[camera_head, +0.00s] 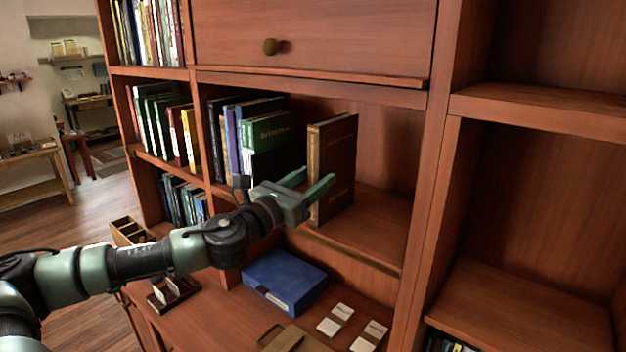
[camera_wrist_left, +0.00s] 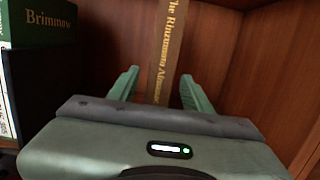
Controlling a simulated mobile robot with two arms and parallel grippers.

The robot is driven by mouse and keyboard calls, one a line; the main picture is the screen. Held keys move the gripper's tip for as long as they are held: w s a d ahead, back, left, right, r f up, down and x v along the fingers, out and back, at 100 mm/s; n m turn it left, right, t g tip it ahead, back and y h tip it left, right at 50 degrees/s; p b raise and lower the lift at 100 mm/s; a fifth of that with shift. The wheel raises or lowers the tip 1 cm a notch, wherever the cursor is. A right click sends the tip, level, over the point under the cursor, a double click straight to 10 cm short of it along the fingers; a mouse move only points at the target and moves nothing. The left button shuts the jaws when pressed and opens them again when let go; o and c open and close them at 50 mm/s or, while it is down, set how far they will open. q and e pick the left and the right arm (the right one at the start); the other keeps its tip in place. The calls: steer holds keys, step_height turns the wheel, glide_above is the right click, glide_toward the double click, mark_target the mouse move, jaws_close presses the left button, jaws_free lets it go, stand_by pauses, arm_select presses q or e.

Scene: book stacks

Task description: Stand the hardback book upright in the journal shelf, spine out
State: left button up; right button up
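The hardback book (camera_head: 334,165) is dark brown with gold lettering. It stands upright in the middle compartment of the shelf (camera_head: 365,225), spine facing out. In the left wrist view its tan spine (camera_wrist_left: 166,50) reads "The Rinzomora Almanac" or similar. My left gripper (camera_head: 318,174) is open in front of the lower spine. In the left wrist view its two fingers (camera_wrist_left: 160,76) are spread, one on each side of the spine, with gaps showing. Whether a fingertip touches the book cannot be told. My right gripper is not in view.
Green and dark books (camera_head: 268,132) stand left of the book, with a gap between. Bare shelf lies to its right, up to the partition (camera_head: 425,200).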

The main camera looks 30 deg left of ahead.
arm_select(q)
steer(key=shift+s+a+f+b, duration=0.15)
steer(key=shift+s+f+b, duration=0.1)
steer(key=shift+s+b, duration=0.2)
steer(key=s+f+b, duration=0.1)
steer(key=s+b, duration=0.7)
steer(key=s, duration=0.3)
steer(key=shift+a, duration=0.35)
